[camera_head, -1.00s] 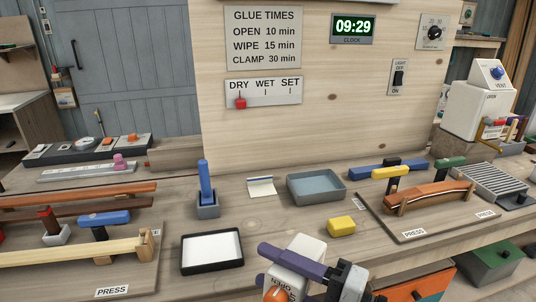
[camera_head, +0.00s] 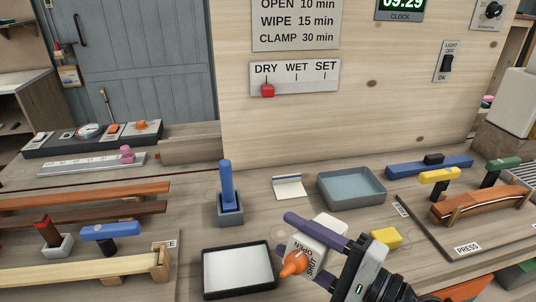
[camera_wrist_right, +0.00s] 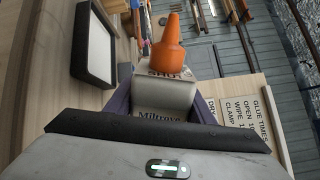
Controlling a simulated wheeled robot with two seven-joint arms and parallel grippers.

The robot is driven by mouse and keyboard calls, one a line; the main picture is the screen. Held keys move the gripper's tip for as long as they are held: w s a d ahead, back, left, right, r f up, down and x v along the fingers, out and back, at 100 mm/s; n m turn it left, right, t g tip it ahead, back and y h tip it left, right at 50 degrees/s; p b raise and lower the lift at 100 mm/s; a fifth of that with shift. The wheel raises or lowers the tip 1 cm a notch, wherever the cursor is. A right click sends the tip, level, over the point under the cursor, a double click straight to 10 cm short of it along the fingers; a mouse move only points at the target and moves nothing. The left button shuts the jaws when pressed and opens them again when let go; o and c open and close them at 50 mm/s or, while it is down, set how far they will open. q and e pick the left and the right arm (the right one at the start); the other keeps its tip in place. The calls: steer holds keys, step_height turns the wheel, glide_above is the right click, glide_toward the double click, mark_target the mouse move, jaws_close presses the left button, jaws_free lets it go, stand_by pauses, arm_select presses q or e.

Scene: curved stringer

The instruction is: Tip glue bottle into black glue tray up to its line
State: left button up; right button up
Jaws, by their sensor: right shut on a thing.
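The white glue bottle (camera_head: 318,238) with its orange nozzle (camera_head: 294,264) is held in my right gripper (camera_head: 318,252), whose purple fingers are shut on its body. The bottle is tilted, and its nozzle points down-left, near the right rim of the black glue tray (camera_head: 206,276). The tray lies on the bench; its inside looks white, and I cannot tell a fill line or glue level. No stream of glue shows. In the right wrist view, the bottle (camera_wrist_right: 164,95) sits between the fingers, with the tray (camera_wrist_right: 82,72) at upper left. My left gripper is not in view.
A blue-handled brush (camera_head: 227,180) stands in a grey holder behind the tray. A grey-blue tray (camera_head: 352,188), a yellow block (camera_head: 385,238) and a press board with a curved piece (camera_head: 478,203) are to the right. Wooden strips (camera_head: 85,270) lie to the left.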

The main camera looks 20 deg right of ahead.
steer(key=shift+w+d+m, duration=0.1)
steer(key=shift+w+m, duration=0.05)
steer(key=shift+m, duration=0.15)
